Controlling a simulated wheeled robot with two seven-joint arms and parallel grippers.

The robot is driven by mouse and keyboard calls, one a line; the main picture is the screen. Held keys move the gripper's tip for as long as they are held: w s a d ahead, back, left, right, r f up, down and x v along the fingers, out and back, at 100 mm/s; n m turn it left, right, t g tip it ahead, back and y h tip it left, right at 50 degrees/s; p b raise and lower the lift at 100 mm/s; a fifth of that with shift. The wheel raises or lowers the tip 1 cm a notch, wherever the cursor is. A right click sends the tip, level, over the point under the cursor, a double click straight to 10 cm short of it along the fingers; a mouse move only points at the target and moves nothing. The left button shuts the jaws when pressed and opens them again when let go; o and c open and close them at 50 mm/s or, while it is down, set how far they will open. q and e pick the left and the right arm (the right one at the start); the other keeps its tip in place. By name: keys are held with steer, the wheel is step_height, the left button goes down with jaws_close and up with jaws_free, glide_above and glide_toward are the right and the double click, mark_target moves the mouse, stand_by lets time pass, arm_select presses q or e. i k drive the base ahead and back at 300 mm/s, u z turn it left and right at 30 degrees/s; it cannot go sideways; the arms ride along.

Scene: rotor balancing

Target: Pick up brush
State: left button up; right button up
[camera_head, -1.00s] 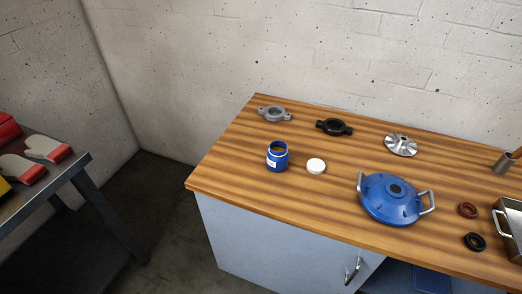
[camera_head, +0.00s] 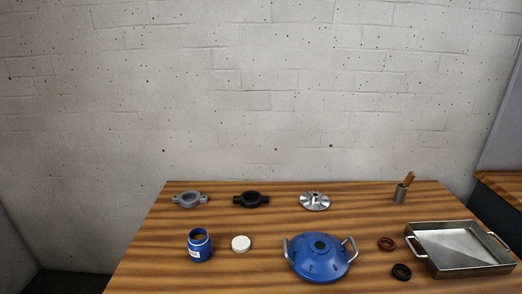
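The brush (camera_head: 409,179) stands in a small grey metal cup (camera_head: 400,194) at the back right of the wooden table (camera_head: 285,217). Only its brown upper part shows above the cup's rim; the rest is hidden inside. Neither of my grippers is in view.
A metal tray (camera_head: 416,258) with handles is in front of the cup. A blue housing (camera_head: 320,258), brown ring (camera_head: 387,244), black ring (camera_head: 401,271), silver impeller (camera_head: 314,201), black flange (camera_head: 251,199), grey flange (camera_head: 190,199), open blue jar (camera_head: 200,246) and white lid (camera_head: 241,243) lie on the table.

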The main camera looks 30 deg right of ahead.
mark_target(411, 175)
steer(key=z, duration=2.1)
